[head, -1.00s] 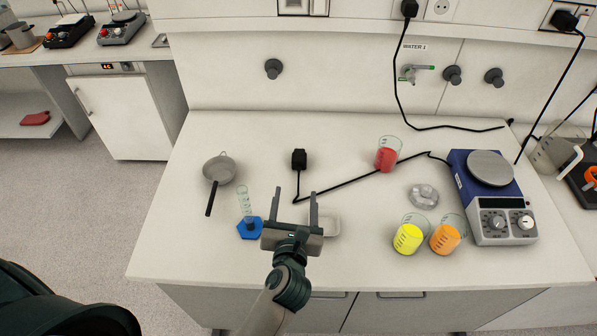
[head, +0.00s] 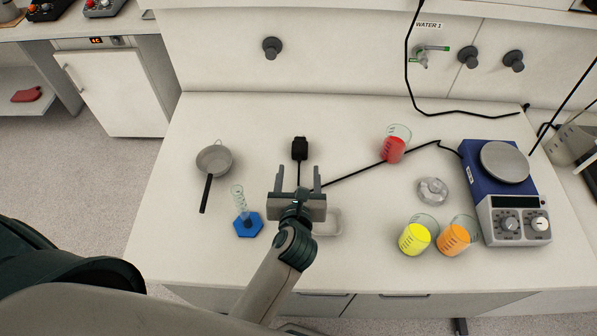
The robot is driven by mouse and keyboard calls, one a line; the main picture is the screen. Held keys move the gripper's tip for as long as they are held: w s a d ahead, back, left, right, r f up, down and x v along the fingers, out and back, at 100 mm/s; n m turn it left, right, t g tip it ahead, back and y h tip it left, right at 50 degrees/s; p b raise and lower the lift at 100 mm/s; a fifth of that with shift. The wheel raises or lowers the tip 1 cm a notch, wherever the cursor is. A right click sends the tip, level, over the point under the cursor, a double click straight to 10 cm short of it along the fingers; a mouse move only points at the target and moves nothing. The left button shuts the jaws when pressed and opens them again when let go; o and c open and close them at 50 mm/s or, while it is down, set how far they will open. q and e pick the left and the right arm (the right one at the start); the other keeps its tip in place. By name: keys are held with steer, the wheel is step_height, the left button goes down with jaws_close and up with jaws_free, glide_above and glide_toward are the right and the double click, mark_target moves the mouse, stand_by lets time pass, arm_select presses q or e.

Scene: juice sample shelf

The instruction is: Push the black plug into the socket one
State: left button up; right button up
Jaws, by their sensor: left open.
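The black plug (head: 300,148) lies on the white bench top, and its black cord runs behind my gripper and then right toward the blue hotplate. My left gripper (head: 299,174) is open and empty, its two fingers pointing away toward the plug. The plug is just beyond the fingertips, roughly in line with the gap between them. My right gripper is not in view. No wall socket shows now; the upper wall is cut off by the top of the view.
Right are beakers with red (head: 393,150), yellow (head: 414,238) and orange (head: 453,239) contents, a glass dish (head: 432,191) and the hotplate (head: 508,222). A white tray (head: 334,221) is beside my gripper.

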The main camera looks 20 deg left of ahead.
mark_target(300, 155)
arm_select(q)
steer(key=shift+w, duration=0.1)
steer(key=shift+b+x, duration=0.45)
steer(key=shift+x, duration=0.65)
steer(key=b+x, duration=0.1)
steer(key=x, duration=0.3)
steer(key=shift+w+a+f, duration=0.15)
steer(key=shift+w, duration=0.2)
steer(key=shift+x, duration=1.05)
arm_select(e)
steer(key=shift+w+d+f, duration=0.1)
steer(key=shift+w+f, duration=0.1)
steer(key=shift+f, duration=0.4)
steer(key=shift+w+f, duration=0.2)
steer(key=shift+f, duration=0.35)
arm_select(q)
steer(key=shift+c, duration=0.3)
